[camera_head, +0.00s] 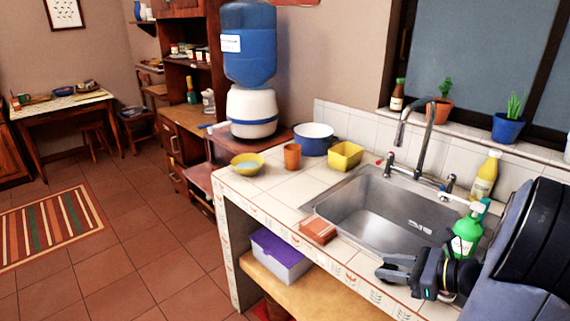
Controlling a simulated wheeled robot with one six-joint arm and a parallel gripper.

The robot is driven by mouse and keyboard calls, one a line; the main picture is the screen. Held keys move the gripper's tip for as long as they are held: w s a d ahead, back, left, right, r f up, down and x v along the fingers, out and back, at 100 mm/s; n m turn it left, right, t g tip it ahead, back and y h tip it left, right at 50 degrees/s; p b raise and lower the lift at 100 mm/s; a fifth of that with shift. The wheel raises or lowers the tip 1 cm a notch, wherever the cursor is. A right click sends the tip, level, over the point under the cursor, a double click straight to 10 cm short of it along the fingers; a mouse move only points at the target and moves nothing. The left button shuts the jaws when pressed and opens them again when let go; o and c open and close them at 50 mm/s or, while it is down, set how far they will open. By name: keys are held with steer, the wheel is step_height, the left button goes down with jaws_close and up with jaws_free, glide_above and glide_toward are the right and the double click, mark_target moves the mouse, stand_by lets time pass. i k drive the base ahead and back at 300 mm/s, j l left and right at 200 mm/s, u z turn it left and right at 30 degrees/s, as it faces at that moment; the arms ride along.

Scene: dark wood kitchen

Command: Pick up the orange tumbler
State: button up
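The orange tumbler (292,156) stands upright on the tiled counter (262,187), near its far left end. My gripper (384,268) is at the lower right, over the front edge of the counter by the sink, and points left. It is well apart from the tumbler, which is farther back and to the left. The two fingers show with a gap between them, and nothing is seen in them.
A yellow bowl (247,163), a blue-rimmed pot (313,138) and a yellow square container (345,156) surround the tumbler. The sink (385,208) with its tall faucet (428,140) lies to the right. A reddish-brown box (318,230) sits at the front edge. A green spray bottle (467,232) is by my arm.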

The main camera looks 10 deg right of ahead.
mark_target(292, 158)
steer(key=i+j+z, duration=0.15)
steer(key=j, duration=0.35)
steer(key=i+j+z, duration=0.15)
steer(key=j, duration=0.4)
steer(key=i+j+z, duration=0.15)
steer(key=j, duration=0.4)
steer(key=i+j+z, duration=0.3)
steer(key=i, duration=0.35)
steer(key=i+j+z, duration=0.3)
steer(key=i+j, duration=0.3)
steer(key=i, duration=0.25)
